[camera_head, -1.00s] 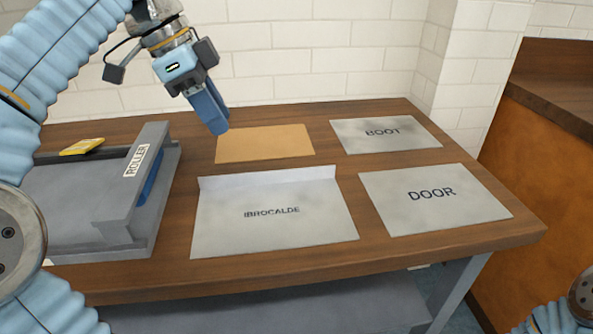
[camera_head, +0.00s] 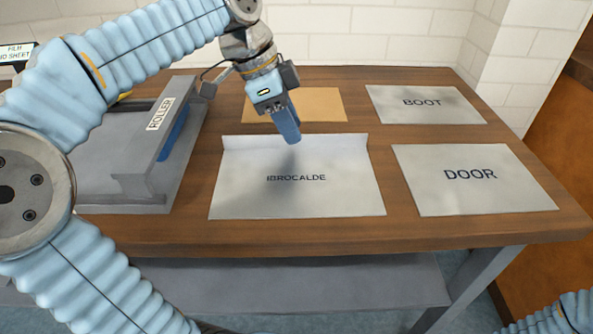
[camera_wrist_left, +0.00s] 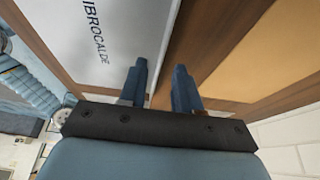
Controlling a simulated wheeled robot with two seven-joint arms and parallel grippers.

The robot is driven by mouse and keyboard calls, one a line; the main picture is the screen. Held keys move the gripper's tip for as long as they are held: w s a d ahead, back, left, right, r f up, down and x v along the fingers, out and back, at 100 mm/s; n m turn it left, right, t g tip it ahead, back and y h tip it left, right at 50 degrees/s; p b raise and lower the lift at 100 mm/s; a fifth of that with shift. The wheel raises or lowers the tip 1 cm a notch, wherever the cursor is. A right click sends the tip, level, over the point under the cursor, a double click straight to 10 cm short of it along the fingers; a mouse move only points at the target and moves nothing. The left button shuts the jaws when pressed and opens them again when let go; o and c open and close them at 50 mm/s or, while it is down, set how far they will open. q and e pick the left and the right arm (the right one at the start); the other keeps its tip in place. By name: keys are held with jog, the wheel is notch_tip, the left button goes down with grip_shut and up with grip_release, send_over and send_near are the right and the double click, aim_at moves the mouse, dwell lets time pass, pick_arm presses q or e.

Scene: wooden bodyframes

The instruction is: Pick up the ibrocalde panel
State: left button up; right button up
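The ibrocalde panel (camera_head: 250,195) is a flat grey sheet with black lettering, lying on the wooden table, with a raised lip along its far edge. My left gripper (camera_head: 291,138) points down above that far edge, near its middle, and casts a shadow on the sheet. In the left wrist view the panel (camera_wrist_left: 100,65) is at upper left. The left gripper's two fingers (camera_wrist_left: 161,72) are apart with nothing between them; the lip's line runs toward the gap. I cannot tell the exact height above the lip. My right gripper is out of view.
The boot panel (camera_head: 425,112) and door panel (camera_head: 480,200) lie to the right. A tan sheet (camera_head: 320,102) lies behind the ibrocalde panel. The grey roller machine (camera_head: 140,185) stands at left. Bare wooden table (camera_head: 300,235) shows in front, and a brick wall (camera_head: 400,48) is behind.

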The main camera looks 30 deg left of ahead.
pick_arm(q)
jog(key=shift+w+d+f, duration=0.1)
jog(key=shift+d+f, duration=0.15)
jog(key=shift+f, duration=0.4)
grip_shut()
jog(key=shift+r, duration=0.1)
